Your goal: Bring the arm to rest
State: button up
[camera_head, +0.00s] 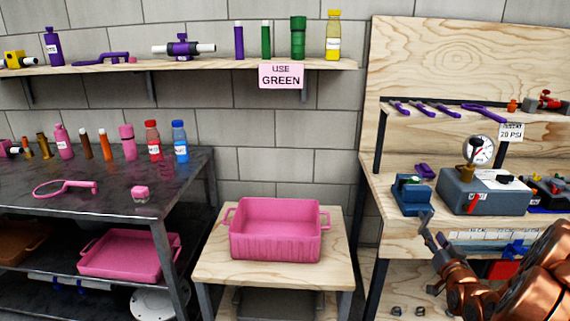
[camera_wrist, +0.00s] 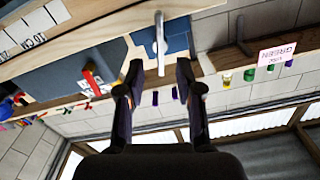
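My arm, copper-coloured, reaches in from the lower right of the head view. My gripper (camera_head: 432,245) is in front of the right workbench, near its front edge and below the small blue device (camera_head: 411,194). In the wrist view my gripper (camera_wrist: 160,78) has its two dark fingers spread apart, with nothing held between them. A silver lever-like part (camera_wrist: 160,45) shows between and beyond the fingertips, against a blue-grey surface. The wrist view is tilted, with the wall sign upside down.
A grey box with a gauge (camera_head: 483,150) stands on the right bench. A pink bin (camera_head: 275,243) sits on the middle wooden table. The left dark table (camera_head: 105,210) carries bottles. A shelf (camera_head: 200,68) above holds filters and bottles, with a "USE GREEN" sign (camera_head: 281,76).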

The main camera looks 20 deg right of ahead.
jog(key=s+a+f+n+g+y, duration=0.1)
jog(key=a+f+n+g+y, duration=0.1)
jog(key=a+g, duration=0.5)
jog(key=s+a+f+n+g+y, duration=0.1)
jog(key=a+f+n+g, duration=0.1)
jog(key=a, duration=0.8)
jog(key=s+a+r+n+g+y, duration=0.15)
jog(key=s+a+g, duration=0.25)
jog(key=s+a, duration=0.5)
jog(key=s+a+r+g, duration=0.25)
jog(key=s+a, duration=0.45)
jog(key=s, duration=0.4)
jog(key=s+a+r+n+g+y, duration=0.15)
jog(key=s+a+g, duration=0.25)
jog(key=s+a, duration=0.5)
jog(key=s+p+v, duration=0.3)
jog(key=p+v, duration=1.1)
jog(key=v, duration=0.1)
jog(key=shift+s+d+r+t+p, duration=0.2)
jog(key=shift+s+r+t+p, duration=0.25)
jog(key=shift+r, duration=0.35)
jog(key=shift+d, duration=0.1)
